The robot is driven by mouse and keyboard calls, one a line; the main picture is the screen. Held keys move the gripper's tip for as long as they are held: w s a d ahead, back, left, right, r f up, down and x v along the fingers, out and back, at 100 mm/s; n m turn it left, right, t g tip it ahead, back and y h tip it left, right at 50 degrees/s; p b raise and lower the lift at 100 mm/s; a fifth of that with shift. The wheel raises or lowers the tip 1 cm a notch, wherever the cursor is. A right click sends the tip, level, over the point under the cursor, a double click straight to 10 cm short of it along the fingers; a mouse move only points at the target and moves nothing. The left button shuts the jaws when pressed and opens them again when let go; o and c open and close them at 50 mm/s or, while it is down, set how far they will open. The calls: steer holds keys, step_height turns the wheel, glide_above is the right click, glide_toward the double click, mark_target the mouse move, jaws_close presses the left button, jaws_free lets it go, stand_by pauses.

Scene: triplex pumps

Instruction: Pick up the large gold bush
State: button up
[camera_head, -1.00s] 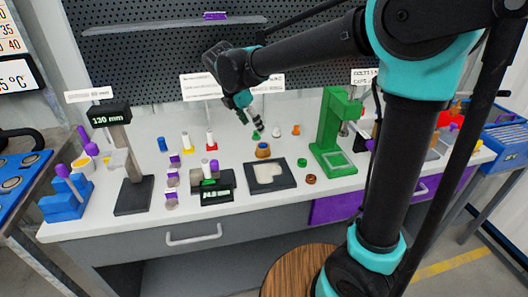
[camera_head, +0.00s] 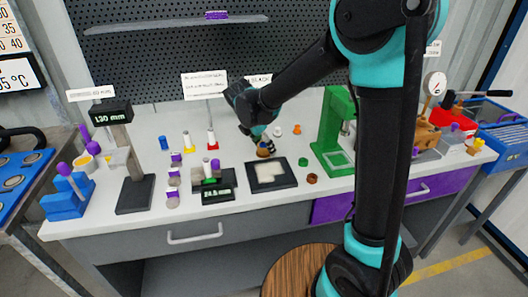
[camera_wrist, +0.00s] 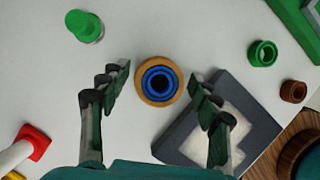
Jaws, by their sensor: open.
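The large gold bush (camera_wrist: 141,86) stands on the white bench top, with a blue ring and dark hole inside it, seen from above in the wrist view. In the head view the gold bush (camera_head: 264,153) is partly hidden by my gripper (camera_head: 260,137). In the wrist view my gripper (camera_wrist: 160,82) is open, with one finger on each side of the bush and a visible gap on both sides. Nothing is held. The height of the fingertips above the bench is hard to tell.
A dark square tray with a pale inset (camera_wrist: 232,112) lies close by the bush on the right. A green part (camera_wrist: 85,26), a green ring (camera_wrist: 262,53) and a brown ring (camera_wrist: 293,91) stand around. A green press (camera_head: 333,140) rises to the right.

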steer(key=c, duration=1.4)
steer(key=shift+o, duration=0.2)
